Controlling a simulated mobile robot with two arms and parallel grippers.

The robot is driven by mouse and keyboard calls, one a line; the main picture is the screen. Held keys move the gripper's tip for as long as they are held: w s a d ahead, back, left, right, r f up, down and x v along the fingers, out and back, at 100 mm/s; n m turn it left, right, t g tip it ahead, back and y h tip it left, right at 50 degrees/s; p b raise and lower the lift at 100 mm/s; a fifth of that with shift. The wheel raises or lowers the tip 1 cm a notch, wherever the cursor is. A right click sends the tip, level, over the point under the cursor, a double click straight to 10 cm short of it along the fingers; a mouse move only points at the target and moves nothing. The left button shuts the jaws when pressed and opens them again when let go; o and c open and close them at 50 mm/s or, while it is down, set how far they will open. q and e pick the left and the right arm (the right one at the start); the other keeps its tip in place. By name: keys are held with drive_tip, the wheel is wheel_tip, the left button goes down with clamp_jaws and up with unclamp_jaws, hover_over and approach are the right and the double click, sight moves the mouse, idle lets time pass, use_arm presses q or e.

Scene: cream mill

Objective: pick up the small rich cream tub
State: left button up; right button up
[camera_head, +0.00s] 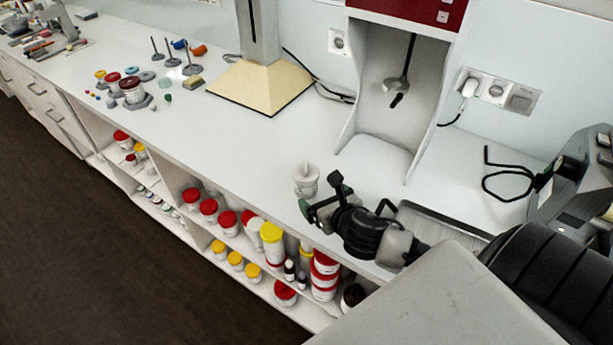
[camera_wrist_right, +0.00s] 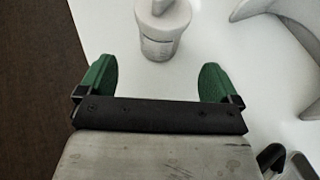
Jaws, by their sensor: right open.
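A small white tub (camera_head: 306,183) with a narrow spout-like top stands upright on the white counter, just beyond my right gripper (camera_head: 320,196). I take it to be the cream tub; its label is too small to read. In the right wrist view the tub (camera_wrist_right: 160,38) is at the top centre, its top cut off by the frame edge. My right gripper (camera_wrist_right: 157,75) is open and empty. Its two green fingers are apart, and the tub is ahead of the gap between them, not touching either. My left gripper is not in view.
A white mixing machine with a red top (camera_head: 395,85) stands behind the tub. Shelves under the counter hold several red-lidded and yellow-lidded tubs (camera_head: 228,220). A cream-coloured stand base (camera_head: 262,85) is further left.

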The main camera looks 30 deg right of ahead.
sight(312, 187)
drive_tip(key=shift+x, duration=0.9)
drive_tip(key=shift+w+a+f, duration=0.1)
drive_tip(key=shift+w, duration=0.3)
drive_tip(key=p+x, duration=0.1)
drive_tip(key=x, duration=0.3)
drive_tip(key=shift+w+d, duration=0.1)
drive_tip(key=shift+d, duration=0.1)
drive_tip(key=shift+w+f, duration=0.1)
drive_tip(key=shift+w, duration=0.25)
drive_tip(key=shift+w+f, duration=0.1)
drive_tip(key=shift+w, duration=0.1)
drive_tip(key=shift+c, duration=0.7)
drive_tip(key=shift+s, duration=0.1)
drive_tip(key=c, duration=0.5)
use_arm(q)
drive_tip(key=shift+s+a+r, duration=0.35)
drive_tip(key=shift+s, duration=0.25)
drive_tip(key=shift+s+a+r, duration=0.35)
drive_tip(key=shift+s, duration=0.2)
use_arm(e)
drive_tip(key=c, duration=0.4)
